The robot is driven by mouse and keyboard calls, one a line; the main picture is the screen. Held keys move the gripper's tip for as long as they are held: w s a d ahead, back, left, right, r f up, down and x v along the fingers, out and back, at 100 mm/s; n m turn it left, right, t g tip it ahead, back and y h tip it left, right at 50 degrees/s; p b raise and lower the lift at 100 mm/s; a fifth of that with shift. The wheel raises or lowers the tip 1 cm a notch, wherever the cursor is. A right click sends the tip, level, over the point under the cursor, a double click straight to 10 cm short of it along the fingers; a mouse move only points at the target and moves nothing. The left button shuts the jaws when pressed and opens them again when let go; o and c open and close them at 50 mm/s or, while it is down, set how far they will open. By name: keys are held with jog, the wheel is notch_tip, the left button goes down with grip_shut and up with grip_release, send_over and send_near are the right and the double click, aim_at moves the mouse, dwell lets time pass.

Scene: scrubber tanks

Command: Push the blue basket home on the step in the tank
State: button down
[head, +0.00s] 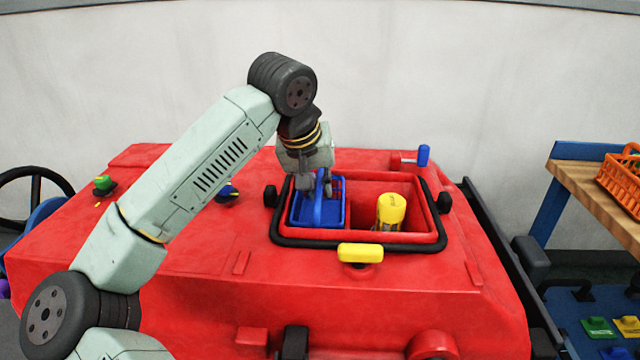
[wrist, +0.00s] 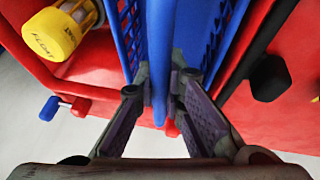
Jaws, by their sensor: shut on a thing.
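The blue basket (head: 335,214) is in the left part of the tank opening in the red machine, inside the black-edged rim (head: 400,247). In the wrist view its slotted walls (wrist: 131,35) rise on both sides of a flat blue upright handle (wrist: 160,60). My gripper (head: 320,188) comes down from above and is shut on this handle, one finger on each side; the fingers also show in the wrist view (wrist: 163,90). The step under the basket is hidden, so I cannot tell whether the basket is seated on it.
A yellow float (head: 391,210) stands in the tank right of the basket. A yellow latch (head: 360,252) sits at the front rim, and black knobs (head: 444,202) flank the opening. A blue-handled valve (head: 423,156) is behind right. An orange basket (head: 620,180) lies on a wooden bench.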

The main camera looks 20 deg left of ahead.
jog(key=shift+f, duration=0.15)
jog(key=shift+s+f+b, duration=0.15)
jog(key=shift+f+b, duration=0.4)
jog(key=shift+b, duration=0.2)
jog(key=shift+f, duration=0.1)
jog(key=shift+f+b, duration=0.6)
jog(key=shift+f, duration=0.1)
jog(key=shift+f+b, duration=0.35)
jog(key=shift+b, duration=0.1)
jog(key=shift+f+b, duration=0.4)
jog(key=shift+f, duration=0.05)
dwell(0.5)
jog(key=shift+r, duration=0.15)
dwell(0.5)
